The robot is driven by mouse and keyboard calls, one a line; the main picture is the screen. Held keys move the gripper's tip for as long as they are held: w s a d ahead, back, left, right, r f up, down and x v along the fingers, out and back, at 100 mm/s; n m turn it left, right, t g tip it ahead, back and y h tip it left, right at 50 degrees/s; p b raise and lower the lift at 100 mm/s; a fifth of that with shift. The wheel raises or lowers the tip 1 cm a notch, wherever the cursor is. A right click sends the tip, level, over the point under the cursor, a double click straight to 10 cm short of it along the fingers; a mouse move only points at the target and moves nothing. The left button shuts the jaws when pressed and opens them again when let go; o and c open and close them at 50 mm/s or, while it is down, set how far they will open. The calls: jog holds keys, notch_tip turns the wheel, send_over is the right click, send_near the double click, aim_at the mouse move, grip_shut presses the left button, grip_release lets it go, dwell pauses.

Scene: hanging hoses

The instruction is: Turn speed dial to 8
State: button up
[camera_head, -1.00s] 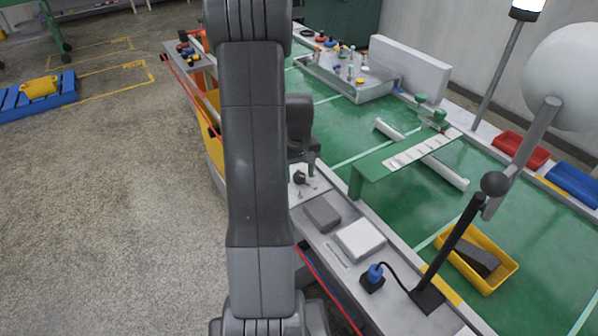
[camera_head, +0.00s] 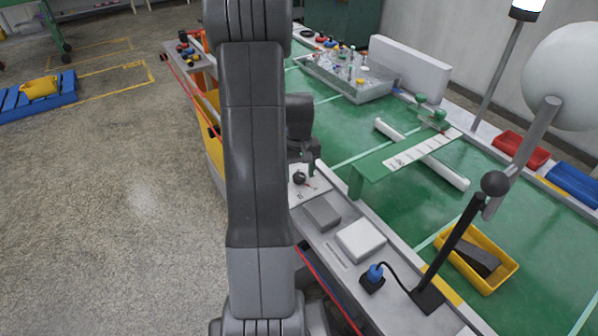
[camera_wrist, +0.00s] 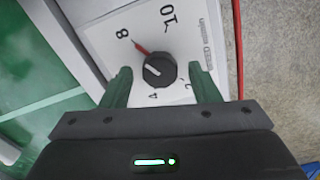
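The speed dial (camera_wrist: 160,71) is a round black knob on a white plate (camera_wrist: 98,38) printed with numbers and "SPEED". A red pointer runs from the knob to the upper left, close to the printed 8 and on the side of the 10. A short white mark shows on the knob's top. My gripper (camera_wrist: 158,72) is open, with one green finger on each side of the knob and visible gaps to both. In the head view the dial (camera_head: 299,178) sits on the bench edge, just below my gripper (camera_head: 306,163), partly beside my arm.
A grey box (camera_head: 322,213) and a white box (camera_head: 361,240) stand on the bench near the dial. A green bridge (camera_head: 375,170) stands to the right. A black post (camera_head: 452,248) and yellow bin (camera_head: 490,285) are nearer. A red hose (camera_wrist: 239,45) runs beside the plate.

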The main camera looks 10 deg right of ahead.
aim_at(299, 175)
notch_tip(299, 175, up, 14)
jog(key=shift+p, duration=0.4)
dwell(0.3)
jog(key=shift+f, duration=0.15)
notch_tip(299, 175, down, 14)
jog(key=shift+f+b, duration=0.1)
jog(key=shift+b, duration=0.35)
jog(key=shift+r+n, duration=0.25)
jog(key=shift+n, duration=0.05)
